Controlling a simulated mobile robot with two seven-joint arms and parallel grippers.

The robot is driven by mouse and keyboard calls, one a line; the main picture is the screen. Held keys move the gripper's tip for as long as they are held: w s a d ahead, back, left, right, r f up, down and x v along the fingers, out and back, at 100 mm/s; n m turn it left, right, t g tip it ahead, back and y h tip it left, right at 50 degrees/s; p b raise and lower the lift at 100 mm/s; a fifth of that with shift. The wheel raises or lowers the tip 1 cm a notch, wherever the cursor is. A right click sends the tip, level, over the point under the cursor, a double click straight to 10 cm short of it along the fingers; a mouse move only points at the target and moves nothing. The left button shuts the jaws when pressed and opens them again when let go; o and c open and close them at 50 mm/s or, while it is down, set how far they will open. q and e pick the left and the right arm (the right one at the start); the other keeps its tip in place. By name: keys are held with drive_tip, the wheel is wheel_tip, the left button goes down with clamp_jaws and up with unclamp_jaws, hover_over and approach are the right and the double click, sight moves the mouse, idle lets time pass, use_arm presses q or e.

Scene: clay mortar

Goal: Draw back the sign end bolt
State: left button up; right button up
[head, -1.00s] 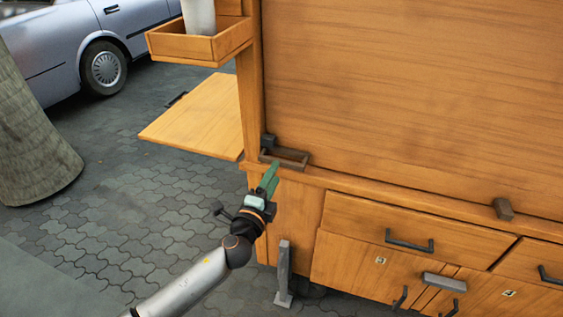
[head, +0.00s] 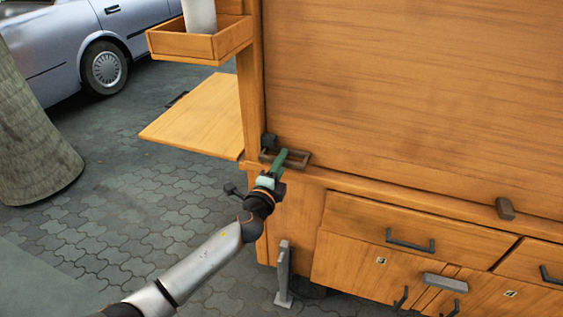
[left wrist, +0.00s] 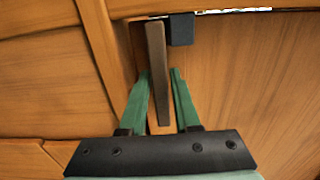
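The bolt shows in the head view as a dark brown rectangular loop handle (head: 302,159) at the lower left corner of the large wooden panel (head: 420,90). A dark block (head: 268,141) sits at its left end. My left gripper (head: 281,156) reaches the handle from the front. In the left wrist view the brown handle bar (left wrist: 158,85) stands between the two green fingers (left wrist: 160,74), with a gap at the right finger. The gripper is open around the bar. The dark block (left wrist: 181,29) lies just beyond the fingertips. My right gripper is out of view.
Below the panel are drawers with dark handles (head: 410,241) and a grey upright post (head: 284,270). A second brown block (head: 504,209) sits on the ledge at right. A wooden side shelf (head: 195,115) sticks out at left. Paving (head: 130,210) is open at left.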

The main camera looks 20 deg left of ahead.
use_arm(q)
clamp_jaws()
drive_tip(key=shift+f, duration=0.1)
idle(0.9)
